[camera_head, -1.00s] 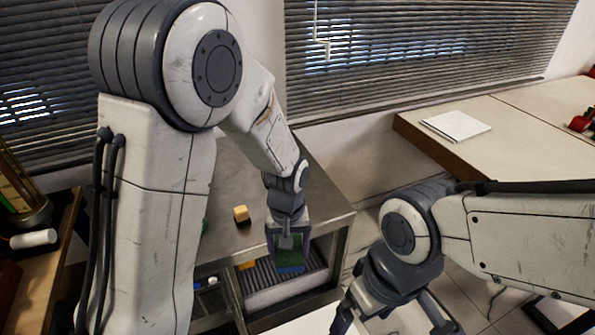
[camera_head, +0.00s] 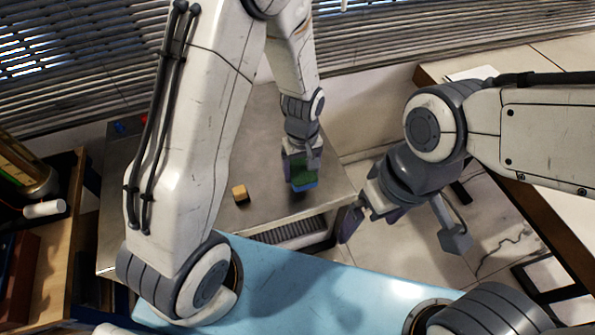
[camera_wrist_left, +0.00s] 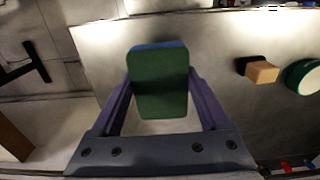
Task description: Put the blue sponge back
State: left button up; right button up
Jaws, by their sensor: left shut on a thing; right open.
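The blue sponge (camera_head: 303,184) has a green face and a blue side. My left gripper (camera_head: 301,165) is shut on it and holds it over the right part of the grey metal counter (camera_head: 262,130). A dark shadow lies on the counter near it. In the left wrist view the sponge (camera_wrist_left: 160,85) sits between the two purple fingers, its green face toward the camera and a blue strip at its far edge. My right gripper (camera_head: 358,222) is open and empty, to the right of the counter above the floor.
A round green-rimmed item (camera_wrist_left: 303,77) shows beside the block in the left wrist view. A ribbed grey tray (camera_head: 290,232) is under the counter's front edge. Counter behind the sponge is clear.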

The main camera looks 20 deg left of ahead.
aim_at(296, 176)
pick_arm(q)
jog(key=shift+w+a+f, duration=0.6)
jog(key=shift+w+a, duration=0.1)
jog(key=shift+a, duration=0.15)
jog(key=shift+f, duration=0.2)
notch_tip(296, 176, down, 3)
jog(key=shift+f+p, duration=0.15)
jog(key=shift+p, duration=0.45)
jog(key=shift+f, duration=0.25)
jog(key=shift+f, duration=0.15)
